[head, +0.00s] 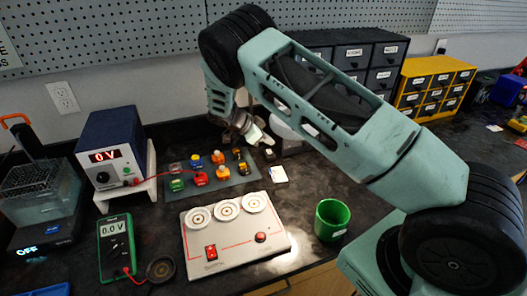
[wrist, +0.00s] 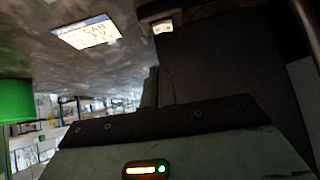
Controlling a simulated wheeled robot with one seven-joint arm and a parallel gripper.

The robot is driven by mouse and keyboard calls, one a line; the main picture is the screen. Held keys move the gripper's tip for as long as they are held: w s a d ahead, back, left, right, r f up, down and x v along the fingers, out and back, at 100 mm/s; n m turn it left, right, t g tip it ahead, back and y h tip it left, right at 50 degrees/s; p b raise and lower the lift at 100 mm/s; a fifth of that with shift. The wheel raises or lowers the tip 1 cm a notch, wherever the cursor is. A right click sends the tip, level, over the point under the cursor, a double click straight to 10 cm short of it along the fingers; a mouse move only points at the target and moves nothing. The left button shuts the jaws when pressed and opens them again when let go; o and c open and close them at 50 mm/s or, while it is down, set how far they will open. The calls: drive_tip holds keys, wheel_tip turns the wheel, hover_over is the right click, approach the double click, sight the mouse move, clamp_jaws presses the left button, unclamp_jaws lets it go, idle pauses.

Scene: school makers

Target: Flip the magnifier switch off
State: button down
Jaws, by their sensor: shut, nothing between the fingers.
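My gripper (head: 263,143) is shut and empty. In the head view it hangs below my bent wrist, above the back middle of the bench and in front of a pale round lamp-like head (head: 284,122), perhaps the magnifier. My arm hides much of that head and whatever carries it. A small dark block with a white label (head: 269,154) sits just below the gripper; a dark labelled part also shows at the top of the wrist view (wrist: 162,14). I cannot make out the magnifier switch or its position. I cannot tell whether the gripper touches anything.
A white card (head: 279,174) lies near the gripper. A green cup (head: 331,219) stands front right. A white panel (head: 238,235) with a red rocker switch lies in front. A grey mat (head: 240,177) carries several coloured blocks. Drawer cabinets (head: 433,84) stand behind.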

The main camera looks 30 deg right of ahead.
drive_tip(key=s+b+v, duration=0.1)
drive_tip(key=b+v, duration=0.1)
drive_tip(key=v, duration=0.7)
drive_tip(key=shift+w+a+r, duration=0.2)
drive_tip(key=shift+w+a, duration=0.1)
drive_tip(key=shift+w, duration=0.2)
